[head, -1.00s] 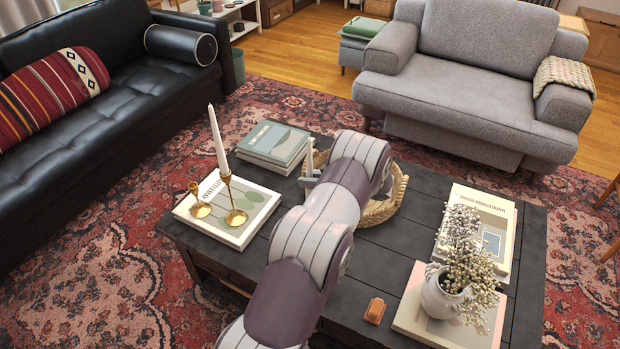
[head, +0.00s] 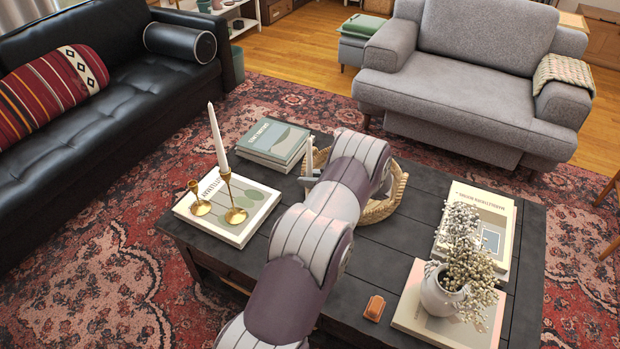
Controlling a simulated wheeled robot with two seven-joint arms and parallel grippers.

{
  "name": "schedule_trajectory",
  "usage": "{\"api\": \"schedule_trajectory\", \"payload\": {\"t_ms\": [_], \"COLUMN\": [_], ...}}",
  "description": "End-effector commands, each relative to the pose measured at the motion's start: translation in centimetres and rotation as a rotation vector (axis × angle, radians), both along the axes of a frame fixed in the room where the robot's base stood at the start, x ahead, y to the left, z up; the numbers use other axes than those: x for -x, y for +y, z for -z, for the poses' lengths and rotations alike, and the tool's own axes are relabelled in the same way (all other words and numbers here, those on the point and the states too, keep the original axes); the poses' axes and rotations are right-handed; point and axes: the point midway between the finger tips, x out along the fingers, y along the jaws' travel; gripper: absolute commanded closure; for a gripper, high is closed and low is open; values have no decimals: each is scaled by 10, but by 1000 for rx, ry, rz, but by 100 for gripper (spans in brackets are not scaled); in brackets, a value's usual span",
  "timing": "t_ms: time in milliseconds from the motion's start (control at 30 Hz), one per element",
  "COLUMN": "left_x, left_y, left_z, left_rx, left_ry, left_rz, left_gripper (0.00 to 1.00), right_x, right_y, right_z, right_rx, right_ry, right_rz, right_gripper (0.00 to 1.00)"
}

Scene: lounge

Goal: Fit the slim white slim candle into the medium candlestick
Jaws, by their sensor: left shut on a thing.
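A slim white candle (head: 309,155) stands upright at my left gripper (head: 310,178), which is shut on it above the back half of the coffee table. My own arm hides most of the gripper. Two brass candlesticks stand on a pale book at the table's left. The smaller one (head: 199,203) is empty. The taller one (head: 234,212) holds a long white candle (head: 217,138). I cannot tell which one counts as medium. The gripper is to the right of both, apart from them. My right gripper is not in view.
The dark coffee table (head: 365,260) carries stacked books (head: 272,140) behind, a woven basket (head: 385,208) partly behind my arm, a vase of dried flowers (head: 442,296) and a small orange-brown object (head: 374,308). A black sofa (head: 100,130) and grey armchair (head: 450,95) stand around it.

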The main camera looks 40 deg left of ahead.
Motion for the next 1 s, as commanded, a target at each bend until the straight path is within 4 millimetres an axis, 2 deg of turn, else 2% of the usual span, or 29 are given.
{"api": "schedule_trajectory", "payload": {"t_ms": [1000], "left_x": [0], "left_y": [0], "left_z": [21], "left_rx": [0], "left_ry": [0], "left_rz": [0], "left_gripper": [100], "right_x": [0], "right_y": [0], "right_z": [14], "right_rx": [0], "right_ry": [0], "right_rz": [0], "right_gripper": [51]}}
